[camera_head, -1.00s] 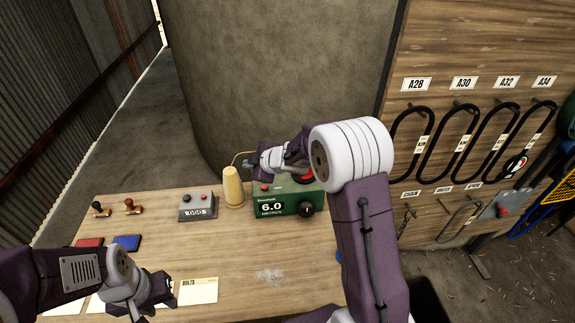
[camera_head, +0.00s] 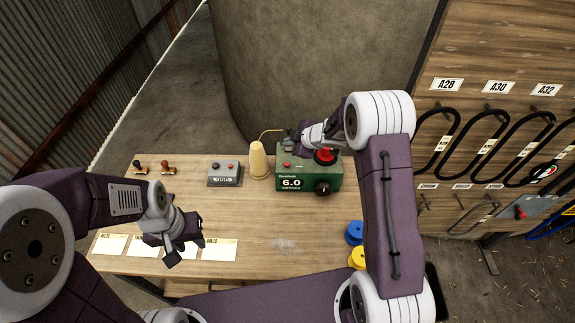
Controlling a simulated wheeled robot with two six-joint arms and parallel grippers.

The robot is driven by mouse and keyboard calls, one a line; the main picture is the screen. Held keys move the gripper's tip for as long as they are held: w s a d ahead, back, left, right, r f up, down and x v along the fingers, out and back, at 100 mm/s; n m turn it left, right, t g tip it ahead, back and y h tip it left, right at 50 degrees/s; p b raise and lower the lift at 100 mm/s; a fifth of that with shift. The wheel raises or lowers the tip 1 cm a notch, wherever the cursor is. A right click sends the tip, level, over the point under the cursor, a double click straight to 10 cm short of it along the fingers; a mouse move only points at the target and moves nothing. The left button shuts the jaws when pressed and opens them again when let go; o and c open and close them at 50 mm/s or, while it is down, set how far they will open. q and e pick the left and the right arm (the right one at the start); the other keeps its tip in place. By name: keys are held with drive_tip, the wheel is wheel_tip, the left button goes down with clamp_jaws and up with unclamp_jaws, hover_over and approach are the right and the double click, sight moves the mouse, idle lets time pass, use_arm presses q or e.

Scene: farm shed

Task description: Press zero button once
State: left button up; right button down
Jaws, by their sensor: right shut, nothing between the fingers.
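A green box (camera_head: 292,184) with a display reading 6.0 stands at the back of the wooden table. It has a small red button (camera_head: 287,164) on its top left, a large red knob (camera_head: 325,156) on its top right and a black dial (camera_head: 322,188) on its front. My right gripper (camera_head: 289,146) is shut and empty by the box's top back edge, behind the small red button; I cannot tell whether it touches. A grey counter box (camera_head: 224,177) with a grey and a red button stands to the left. My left gripper (camera_head: 185,243) is open and empty above the table's front left.
Two stamps (camera_head: 154,169) stand at the back left. Paper cards (camera_head: 218,250) lie along the front. Blue (camera_head: 354,233) and yellow (camera_head: 357,258) spools sit at the right edge. The table's middle is clear.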

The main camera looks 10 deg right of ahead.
drive_tip(key=b, duration=0.7)
hover_over(289, 166)
wheel_tip(289, 166, down, 7)
drive_tip(key=shift+f, duration=0.1)
drive_tip(key=shift+a+f, duration=0.1)
drive_tip(key=shift+f, duration=0.3)
idle(1.1)
drive_tip(key=shift+f+b, duration=0.35)
drive_tip(key=shift+b, duration=0.05)
drive_tip(key=shift+f+b, duration=0.35)
drive_tip(key=shift+f, duration=0.15)
idle(0.4)
drive_tip(key=shift+r, duration=0.1)
drive_tip(key=shift+r+p, duration=0.8)
drive_tip(key=shift+p, duration=0.25)
